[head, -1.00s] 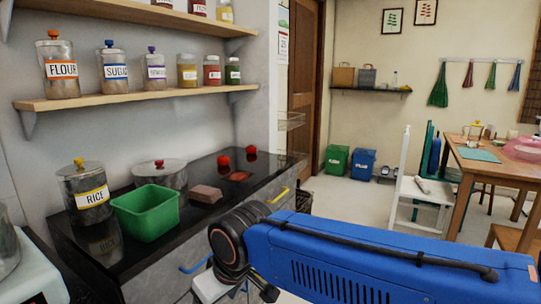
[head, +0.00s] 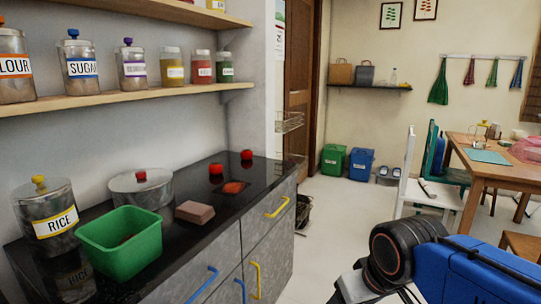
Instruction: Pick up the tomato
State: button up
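Two round red things that look like tomatoes stand on the glossy black counter (head: 190,240). One tomato (head: 246,155) is near the counter's far end, and the other (head: 216,169) is a little nearer and to the left. A flatter orange-red piece (head: 233,187) lies just in front of them; I cannot tell what it is. My gripper (head: 352,290) is only partly in view at the bottom edge. It is out over the floor side, right of the counter and apart from the tomatoes. Its fingertips are cut off.
A green bin (head: 122,250), a brown block (head: 194,212), a lidded pot (head: 142,188) and a rice jar (head: 50,220) stand on the counter. A jar shelf (head: 130,100) hangs above. Drawer handles (head: 278,208) stick out in front. The floor (head: 335,215) to the right is open.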

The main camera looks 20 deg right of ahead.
aim_at(247, 154)
jog(key=i+l+u, duration=0.15)
jog(key=l, duration=0.2)
jog(key=i+l+u, duration=0.1)
jog(key=i+l, duration=0.2)
jog(key=i+l+u, duration=0.15)
jog(key=l, duration=0.3)
